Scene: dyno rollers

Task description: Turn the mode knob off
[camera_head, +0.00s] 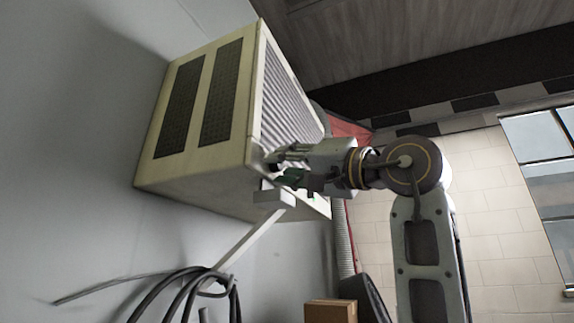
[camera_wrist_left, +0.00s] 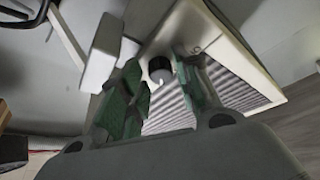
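The mode knob (camera_wrist_left: 160,68) is a small dark round knob with a pale mark at its lower edge, on the front panel of a cream unit (camera_wrist_left: 233,58). In the wrist view it shows between and just beyond the green-padded fingers of my left gripper (camera_wrist_left: 157,62). The fingers are apart, with no visible contact on the knob. In the head view the left gripper (camera_head: 277,169) is at the lower front corner of the cream unit (camera_head: 205,165), and the knob cannot be made out clearly there. My right gripper is in neither view.
A white block (camera_head: 272,194) sits close beside the gripper; it also shows in the wrist view (camera_wrist_left: 100,58). A pale strip (camera_head: 247,240) runs from it toward coiled dark hoses (camera_head: 190,290). A cardboard box (camera_head: 330,311) stands lower down.

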